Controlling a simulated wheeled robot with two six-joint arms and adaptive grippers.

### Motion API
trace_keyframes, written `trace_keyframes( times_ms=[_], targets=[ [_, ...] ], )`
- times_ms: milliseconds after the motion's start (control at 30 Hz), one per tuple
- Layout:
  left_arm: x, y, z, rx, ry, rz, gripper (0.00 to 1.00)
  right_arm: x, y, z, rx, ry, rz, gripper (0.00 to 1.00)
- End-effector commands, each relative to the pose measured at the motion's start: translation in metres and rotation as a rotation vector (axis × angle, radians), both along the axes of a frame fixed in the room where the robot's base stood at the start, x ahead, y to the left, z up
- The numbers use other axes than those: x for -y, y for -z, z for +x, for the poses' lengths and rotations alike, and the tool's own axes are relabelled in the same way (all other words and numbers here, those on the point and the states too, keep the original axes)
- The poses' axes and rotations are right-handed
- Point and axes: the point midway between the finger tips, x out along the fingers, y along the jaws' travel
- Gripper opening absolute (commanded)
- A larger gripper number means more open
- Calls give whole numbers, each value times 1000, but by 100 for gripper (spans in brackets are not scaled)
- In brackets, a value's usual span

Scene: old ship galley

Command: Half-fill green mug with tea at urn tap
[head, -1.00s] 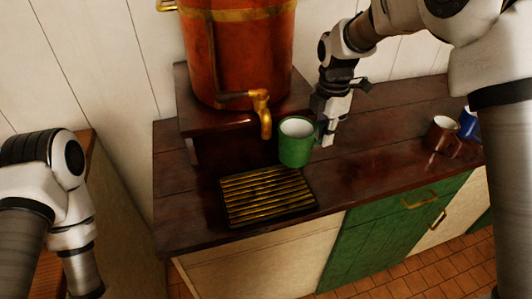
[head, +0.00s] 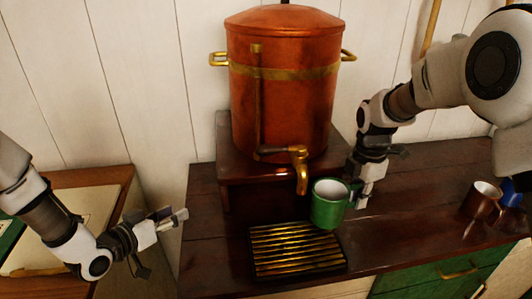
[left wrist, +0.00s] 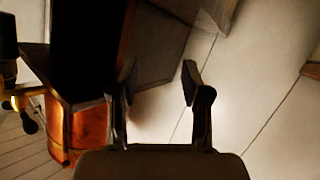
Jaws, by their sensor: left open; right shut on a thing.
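The copper urn (head: 285,110) stands on a dark wooden stand at the back of the counter. Its brass tap (head: 300,170) points down at the front. The green mug (head: 328,204) is upright, just right of and in front of the tap, near the grate's back right corner. Its inside looks white, and no tea shows in it. My right gripper (head: 358,196) is shut on the mug at its handle side, from the right. My left gripper (head: 182,216) is open and empty, left of the counter and apart from the urn. In the left wrist view, its fingers (left wrist: 160,85) are spread with nothing between.
A slatted brass drip grate (head: 295,250) lies on the counter (head: 420,215) below the tap. A brown mug (head: 481,201) and a blue mug (head: 511,193) stand at the right. A lower wooden surface with papers (head: 75,225) is at the left.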

Motion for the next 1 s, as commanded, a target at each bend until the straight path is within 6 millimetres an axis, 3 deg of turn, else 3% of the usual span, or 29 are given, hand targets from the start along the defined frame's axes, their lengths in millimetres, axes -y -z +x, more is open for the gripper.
trace_keyframes(
  times_ms=[33, 100, 200, 300, 400, 567, 1000],
  targets=[
    [20, -39, 13, 98, 103, -57, 48, 0, 0, 0, 1, 0, 0, 0],
    [49, -92, 16, 202, 283, -140, 48, 0, 0, 0, 0, 0, 0, 0],
    [80, -149, 0, 274, 542, -210, 48, 0, 0, 0, 0, 0, 0, 0],
    [96, -180, -21, 278, 742, -231, 48, 0, 0, 0, 0, 0, 0, 0],
    [102, -194, -35, 259, 856, -228, 48, 0, 0, 0, 0, 0, 0, 0],
    [115, -197, -39, 243, 899, -224, 48, 0, 0, 0, 0, 0, 0, 0],
    [209, -195, -28, 243, 895, -223, 48, 0, 0, 0, 0, 0, 0, 0]
  ],
)
